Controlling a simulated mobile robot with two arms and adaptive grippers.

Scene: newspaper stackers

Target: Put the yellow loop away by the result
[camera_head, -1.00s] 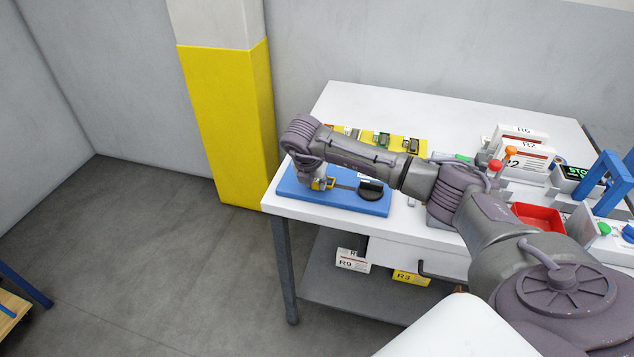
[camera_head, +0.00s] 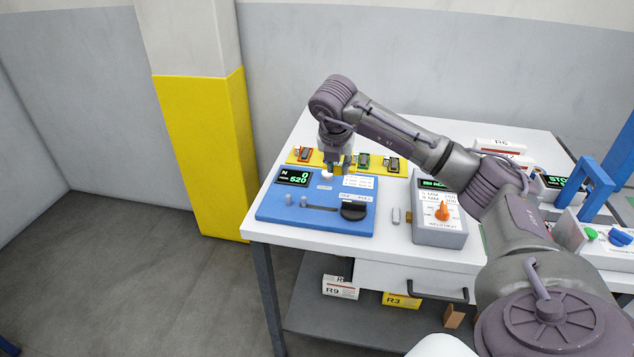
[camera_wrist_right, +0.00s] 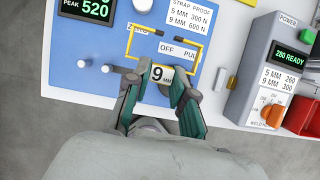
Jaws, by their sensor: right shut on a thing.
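My right gripper (camera_head: 338,170) is over the blue tester (camera_head: 275,208). In the right wrist view the right gripper (camera_wrist_right: 161,88) is shut on the yellow loop (camera_wrist_right: 197,68) at its "9 MM" tag (camera_wrist_right: 163,74). The loop is a thin squarish yellow strap with dark marks on its far side. It is held over the tester's face; whether it touches is unclear. The tester display (camera_head: 293,177) reads N 0 and peak 520. A card (camera_wrist_right: 190,18) reads "STRAP PROOF 5 MM 300 N, 9 MM 600 N". My left gripper is not in view.
A yellow rack (camera_head: 300,157) with several small coloured items stands behind the tester. A grey welder (camera_head: 439,233) with an orange knob stands to the right. Boxes marked R9 (camera_head: 340,287) and R3 (camera_head: 402,299) are on the lower shelf. A blue-handled frame (camera_head: 597,184) is farther right.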

